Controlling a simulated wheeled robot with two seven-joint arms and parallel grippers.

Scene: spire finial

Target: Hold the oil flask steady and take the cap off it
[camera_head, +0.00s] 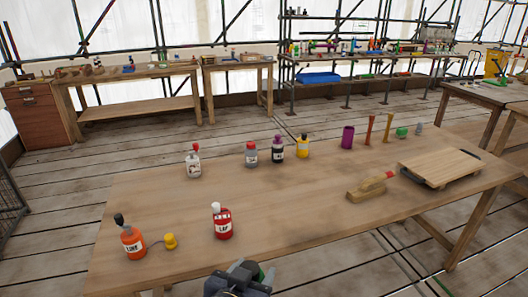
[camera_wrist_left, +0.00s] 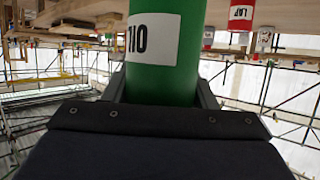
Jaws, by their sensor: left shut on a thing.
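The oil flask is a green cylinder with a white OIL label. It fills the middle of the left wrist view (camera_wrist_left: 165,75), where the picture is upside down. My left gripper (camera_wrist_left: 162,92) is shut on the flask's body, a finger on each side. In the head view my left gripper (camera_head: 240,278) is at the bottom edge, by the table's near edge, and only a sliver of green shows beside it. The flask's cap is hidden in both views. My right gripper is in neither view.
On the wooden table (camera_head: 300,215) stand a red LAP bottle (camera_head: 222,224), an orange LUBE bottle (camera_head: 132,243) beside a small yellow piece (camera_head: 170,241), and several bottles farther back. A wooden block tool (camera_head: 366,190) and a board (camera_head: 440,168) lie at right. The front middle is clear.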

